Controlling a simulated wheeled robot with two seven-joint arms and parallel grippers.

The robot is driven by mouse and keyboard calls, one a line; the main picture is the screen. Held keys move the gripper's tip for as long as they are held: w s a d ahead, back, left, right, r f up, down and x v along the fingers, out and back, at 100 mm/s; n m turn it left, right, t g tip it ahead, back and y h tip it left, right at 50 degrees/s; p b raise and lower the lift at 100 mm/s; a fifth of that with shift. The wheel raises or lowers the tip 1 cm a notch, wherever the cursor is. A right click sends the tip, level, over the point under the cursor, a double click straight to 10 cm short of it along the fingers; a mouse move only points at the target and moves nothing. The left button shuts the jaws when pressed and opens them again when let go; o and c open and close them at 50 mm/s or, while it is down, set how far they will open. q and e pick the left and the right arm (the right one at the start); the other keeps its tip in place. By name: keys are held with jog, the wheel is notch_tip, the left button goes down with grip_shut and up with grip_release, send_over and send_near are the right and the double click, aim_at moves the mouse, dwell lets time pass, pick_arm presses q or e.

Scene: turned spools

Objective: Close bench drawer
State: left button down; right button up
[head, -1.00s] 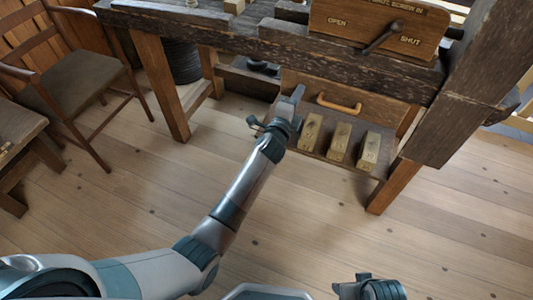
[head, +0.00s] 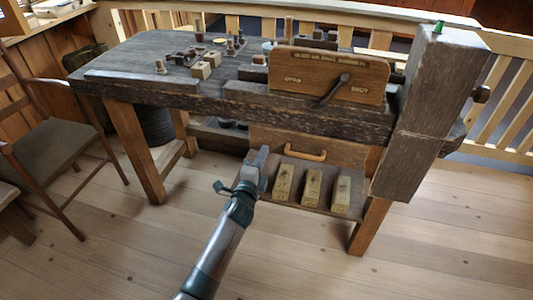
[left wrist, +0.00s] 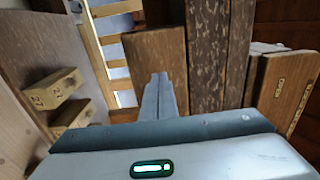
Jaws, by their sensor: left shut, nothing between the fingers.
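The bench drawer (head: 345,153) is under the dark workbench top, with a curved orange-brown handle (head: 305,153) on its plain wooden front. I cannot tell how far it stands out. My left gripper (head: 263,153) is at the drawer's left end, left of the handle, with its fingers together and empty. In the left wrist view its shut fingers (left wrist: 158,85) point toward a brown wooden panel (left wrist: 155,50), probably the drawer. Whether they touch it is unclear. My right gripper is out of view.
Several stamped wooden blocks (head: 312,187) stand on a low shelf under the drawer. A board marked OPEN and SHUT (head: 325,72) with a dark lever stands on the bench front. A thick post (head: 425,115) is at right, a chair (head: 50,160) at left. The floor in front is clear.

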pick_arm(q)
jog(key=v, duration=1)
jog(key=shift+p, duration=0.3)
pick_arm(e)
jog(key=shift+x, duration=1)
